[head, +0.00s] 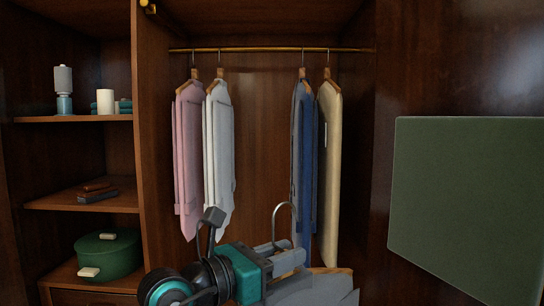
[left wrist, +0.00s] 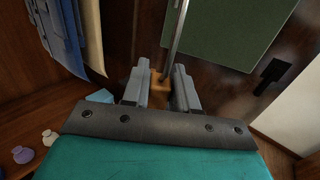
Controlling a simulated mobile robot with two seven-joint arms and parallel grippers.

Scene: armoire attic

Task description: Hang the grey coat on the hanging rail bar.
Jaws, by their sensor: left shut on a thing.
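The brass hanging rail bar (head: 265,49) runs across the top of the wardrobe in the head view. My left gripper (head: 295,256) is low in front of the wardrobe, well below the rail, shut on the hanger of the grey coat (head: 312,290). The hanger's metal hook (head: 285,208) rises above the fingers, clear of the rail. Only the coat's top shows at the bottom edge; the rest is out of view. My right gripper is not in view.
A pink garment (head: 187,150) and a white one (head: 219,150) hang left on the rail. A blue one (head: 306,150) and a cream one (head: 331,170) hang right. The rail is free between these pairs. A green panel (head: 468,200) stands right; shelves (head: 80,198) are left.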

